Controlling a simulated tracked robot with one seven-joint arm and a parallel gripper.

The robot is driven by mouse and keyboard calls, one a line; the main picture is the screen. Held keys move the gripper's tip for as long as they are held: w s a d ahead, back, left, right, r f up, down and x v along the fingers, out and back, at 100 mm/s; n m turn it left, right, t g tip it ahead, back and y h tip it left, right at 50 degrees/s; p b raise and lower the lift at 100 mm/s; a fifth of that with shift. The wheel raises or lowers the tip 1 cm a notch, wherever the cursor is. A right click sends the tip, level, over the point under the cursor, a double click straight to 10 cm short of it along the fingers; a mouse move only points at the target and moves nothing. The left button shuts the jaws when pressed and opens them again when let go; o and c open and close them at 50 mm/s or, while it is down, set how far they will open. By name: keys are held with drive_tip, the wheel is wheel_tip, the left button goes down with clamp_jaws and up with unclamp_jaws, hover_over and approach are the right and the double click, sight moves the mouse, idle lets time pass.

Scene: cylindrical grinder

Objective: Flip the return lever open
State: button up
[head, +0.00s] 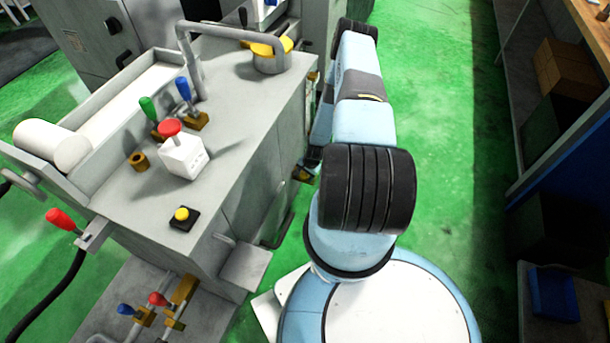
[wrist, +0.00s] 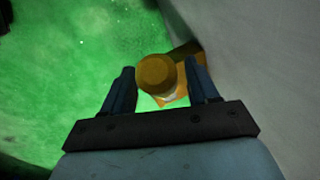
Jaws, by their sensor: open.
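My gripper (wrist: 160,70) is open in the wrist view, with one dark finger on each side of a round brass-coloured knob (wrist: 157,71). An orange-brown part shows under the knob, beside the grey machine wall. I cannot tell whether the fingers touch it. In the head view my arm hides most of the gripper; a small brass fitting (head: 303,174) shows beside it, low on the machine's right side. No label names the return lever; the knobbed fitting between my fingers may be it, and its lever position cannot be told.
The grey grinder (head: 240,130) stands left of my arm. Its top carries a green-handled lever (head: 149,108), a blue-handled lever (head: 184,90), a white box with a red button (head: 183,157) and a bent pipe (head: 190,60). Green floor (head: 450,130) lies free to the right, before a shelf.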

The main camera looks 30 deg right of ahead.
clamp_jaws()
idle(0.6)
